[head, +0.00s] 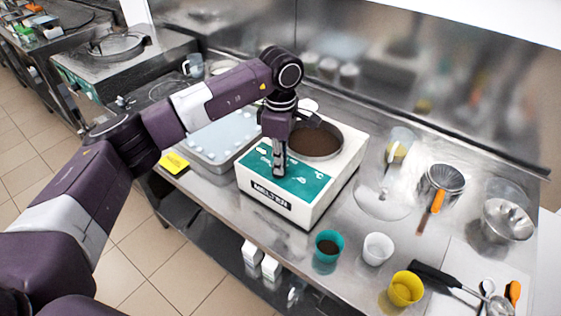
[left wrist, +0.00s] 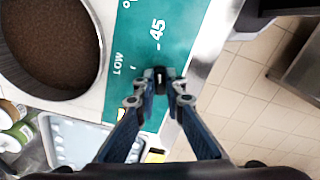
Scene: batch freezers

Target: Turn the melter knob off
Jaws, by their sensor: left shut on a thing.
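The melter (head: 318,210) is a white box with a teal front panel (head: 296,180) and a round pan of brown stuff (head: 318,140) on top. My left gripper (head: 279,172) points down onto the panel. In the left wrist view, the gripper (left wrist: 161,80) is shut on a small black knob (left wrist: 162,73), mostly hidden between its fingertips. "LOW" and "45" markings show on the panel (left wrist: 140,35) beside it. The knob's exact setting cannot be read. My right gripper is not in view.
A pale lidded tray (head: 218,140) and a yellow card (head: 174,163) lie left of the melter. Teal (head: 329,246), white (head: 378,248) and yellow (head: 405,289) cups stand at the front right. Metal bowls (head: 508,220) and utensils crowd the right side.

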